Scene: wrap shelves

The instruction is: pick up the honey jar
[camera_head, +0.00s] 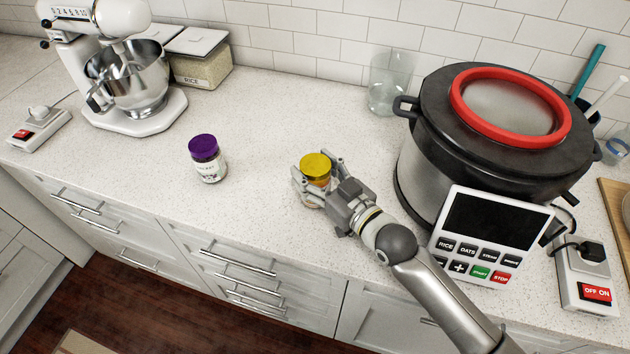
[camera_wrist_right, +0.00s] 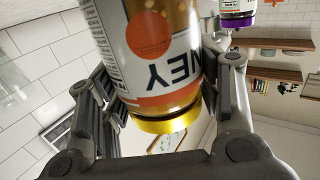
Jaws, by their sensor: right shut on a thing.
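The honey jar (camera_head: 316,168) has a yellow lid and stands upright at the middle of the counter. In the right wrist view the jar (camera_wrist_right: 150,45) fills the top middle, upside down in the picture, with part of its "HONEY" label and its gold lid showing. My right gripper (camera_head: 318,180) is shut on the jar, with a finger on each side of it. The wrist view also shows the fingers (camera_wrist_right: 160,110) on both sides of the jar. Whether the jar's base touches the counter is hidden. My left gripper is not in view.
A purple-lidded jar (camera_head: 207,158) stands to the left. A large rice cooker (camera_head: 440,150) with a control panel (camera_head: 490,235) is close on the right. A clear glass (camera_head: 389,85) stands behind. A stand mixer (camera_head: 125,75) is at the far left. The counter's front edge is near.

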